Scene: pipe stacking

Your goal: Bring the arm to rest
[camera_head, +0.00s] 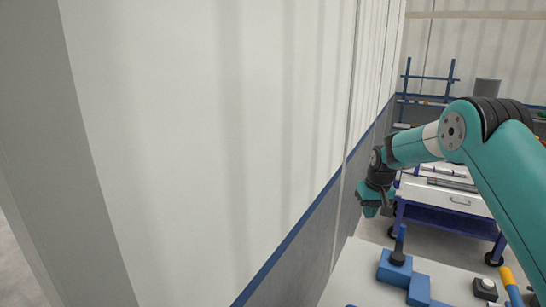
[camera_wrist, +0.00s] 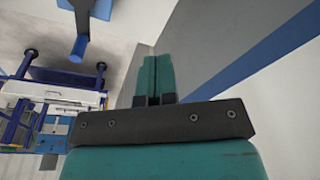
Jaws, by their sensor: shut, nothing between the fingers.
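My gripper (camera_head: 371,210) hangs at the end of my teal arm, close to the white wall with the blue stripe in the head view. It points downward, above the floor gap between the wall and a wheeled cart. In the wrist view my gripper (camera_wrist: 154,70) shows two teal fingers side by side, shut, with nothing held. My arm is stretched out from the right side of the head view and bends down at the wrist.
A white wall (camera_head: 210,120) fills the left. A blue-framed cart (camera_head: 455,205) with pipes on top stands beyond the arm. A white worktop (camera_head: 350,285) with a blue fixture (camera_head: 405,272) lies in front. A blue rack (camera_head: 430,78) stands at the back.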

